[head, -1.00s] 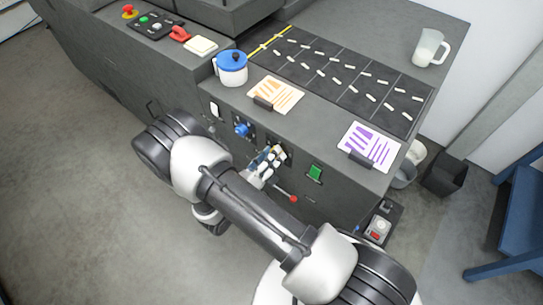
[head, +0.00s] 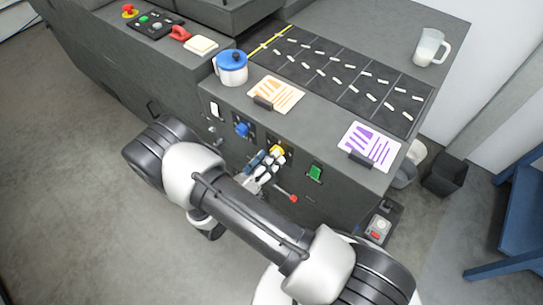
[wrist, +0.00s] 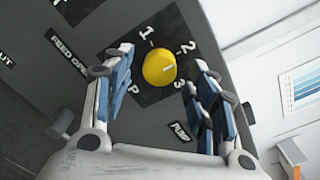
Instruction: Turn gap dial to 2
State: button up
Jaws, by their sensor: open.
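The yellow dial (wrist: 158,67) sits on a black plate marked P, 1, 2 and 3 in the wrist view. In the head view the dial (head: 278,150) shows on the machine's front, just beyond my gripper (head: 265,168). My gripper (wrist: 160,100) is open, its blue-padded fingers on either side of the dial in the picture. The dial shows clear of both pads. The dial's own name label is not readable.
A blue knob (head: 242,130) is left of the yellow dial, and a green switch (head: 315,173) is right of it. A red-tipped lever (head: 293,198) sticks out below. Orange (head: 277,94) and purple (head: 370,145) cards lie on the top.

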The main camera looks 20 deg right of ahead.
jog(key=v, duration=1)
jog(key=s+d+r+m+g+y, duration=0.25)
jog(key=d+r+m+g, duration=0.3)
jog(key=r+m, duration=0.35)
jog(key=s+d+r+m+g+y, duration=0.2)
jog(key=s+d+r+m+g, duration=0.15)
jog(key=r+m+g, duration=0.4)
jog(key=s+r+m+t+y, duration=0.7)
jog(key=r+m+y, duration=0.3)
jog(key=m, duration=0.7)
jog(key=shift+s+d+r+m, duration=0.4)
jog(key=shift+s+r, duration=0.4)
jog(key=shift+r, duration=0.85)
jog(key=shift+c, duration=0.2)
